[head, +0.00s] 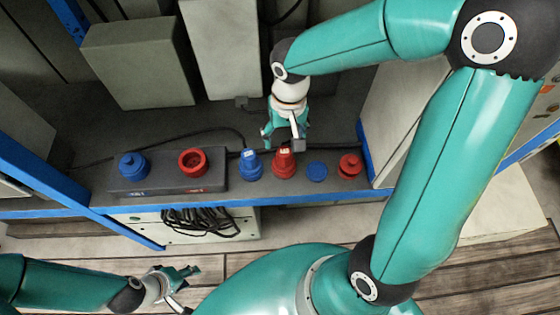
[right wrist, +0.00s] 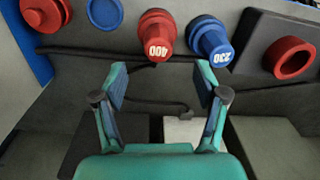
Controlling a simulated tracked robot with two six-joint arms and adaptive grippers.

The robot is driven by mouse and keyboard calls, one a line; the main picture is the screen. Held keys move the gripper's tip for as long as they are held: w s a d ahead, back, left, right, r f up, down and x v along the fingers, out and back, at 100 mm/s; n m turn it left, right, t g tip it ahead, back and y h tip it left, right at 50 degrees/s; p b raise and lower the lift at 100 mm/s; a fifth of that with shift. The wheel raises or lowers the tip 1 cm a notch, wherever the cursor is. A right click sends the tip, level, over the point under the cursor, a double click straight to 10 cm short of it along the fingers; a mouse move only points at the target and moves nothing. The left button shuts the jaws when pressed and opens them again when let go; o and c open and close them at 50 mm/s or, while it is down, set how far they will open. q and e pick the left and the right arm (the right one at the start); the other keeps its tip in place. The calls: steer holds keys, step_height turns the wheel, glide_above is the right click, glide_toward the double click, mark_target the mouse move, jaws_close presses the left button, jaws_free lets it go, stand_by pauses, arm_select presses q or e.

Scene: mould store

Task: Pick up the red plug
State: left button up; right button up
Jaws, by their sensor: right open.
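The red plug (head: 284,165) stands on the grey shelf near its front edge, just right of a blue plug (head: 251,165). In the right wrist view the red plug (right wrist: 156,36) is marked 400 and the blue plug (right wrist: 210,41) is marked 230. My right gripper (head: 284,140) is open and empty, just behind the red plug in the head view. In the right wrist view its fingers (right wrist: 161,85) are spread, with the red plug beyond their tips, apart from them. My left gripper (head: 189,287) is open and empty at the lower left, in front of the shelf.
A dark socket box (head: 213,180) with a blue socket (head: 133,165) and a red socket (head: 193,162) sits left of the plugs. A blue disc (head: 317,171) and a red cap (head: 350,166) lie right. Grey blocks (head: 140,62) stand behind; a blue beam (head: 270,202) edges the shelf.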

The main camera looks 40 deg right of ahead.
mark_target(284, 150)
steer(key=f, duration=0.4)
steer(key=f+b, duration=0.1)
steer(key=f, duration=0.3)
steer(key=shift+w+d, duration=0.1)
steer(key=shift+w, duration=0.1)
steer(key=shift+c, duration=0.3)
steer(key=c, duration=1.3)
